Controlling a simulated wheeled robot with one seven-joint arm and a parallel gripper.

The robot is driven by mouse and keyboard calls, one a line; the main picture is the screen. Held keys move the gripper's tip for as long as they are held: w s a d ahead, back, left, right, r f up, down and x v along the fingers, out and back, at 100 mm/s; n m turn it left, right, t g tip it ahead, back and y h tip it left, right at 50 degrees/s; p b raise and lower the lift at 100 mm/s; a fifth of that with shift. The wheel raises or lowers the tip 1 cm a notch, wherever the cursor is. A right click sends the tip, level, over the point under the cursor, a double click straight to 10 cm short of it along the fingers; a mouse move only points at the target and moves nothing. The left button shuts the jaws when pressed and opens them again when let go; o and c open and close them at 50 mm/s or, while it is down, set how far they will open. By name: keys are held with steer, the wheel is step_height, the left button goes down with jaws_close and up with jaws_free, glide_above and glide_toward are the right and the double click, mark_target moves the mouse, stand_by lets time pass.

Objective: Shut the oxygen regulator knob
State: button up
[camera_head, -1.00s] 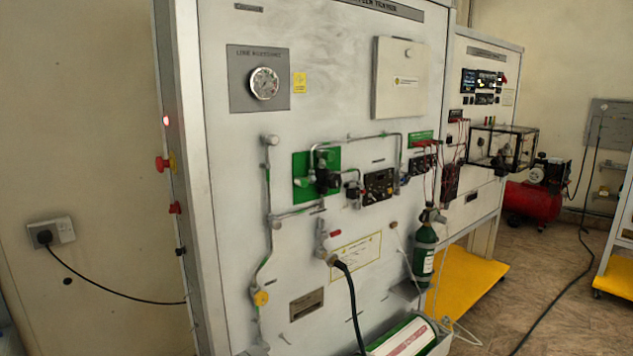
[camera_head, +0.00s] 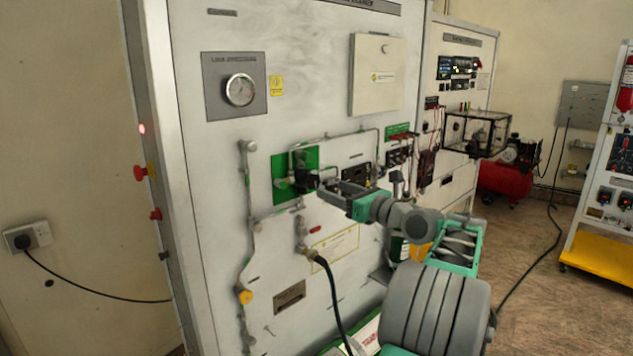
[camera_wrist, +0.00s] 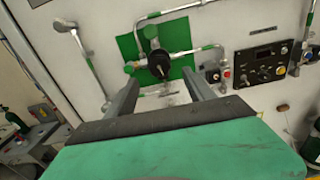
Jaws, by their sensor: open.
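The oxygen regulator (camera_head: 303,180) is a black body with a dark knob, mounted on a green square plate (camera_head: 312,157) on the white trainer panel. In the wrist view the black regulator knob (camera_wrist: 157,63) shows ahead of my gripper, against the green plate (camera_wrist: 128,47). My gripper (camera_head: 326,190) reaches toward it from the right in the head view. In the wrist view my gripper (camera_wrist: 160,84) has its two fingers spread apart, one on each side below the knob. Nothing is held. Whether a fingertip touches the knob cannot be told.
Metal pipes (camera_head: 250,185) run left of and around the regulator. A small control box (camera_wrist: 262,62) sits to its right. A black hose (camera_head: 333,300) hangs below, and a wall box (camera_head: 378,75) stands out above.

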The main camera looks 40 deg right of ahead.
mark_target(315, 183)
steer(key=w+p, duration=0.1)
steer(key=w, duration=0.6)
steer(key=shift+w+a, duration=0.15)
steer(key=shift+w, duration=0.15)
steer(key=shift+c, duration=0.4)
jaws_close()
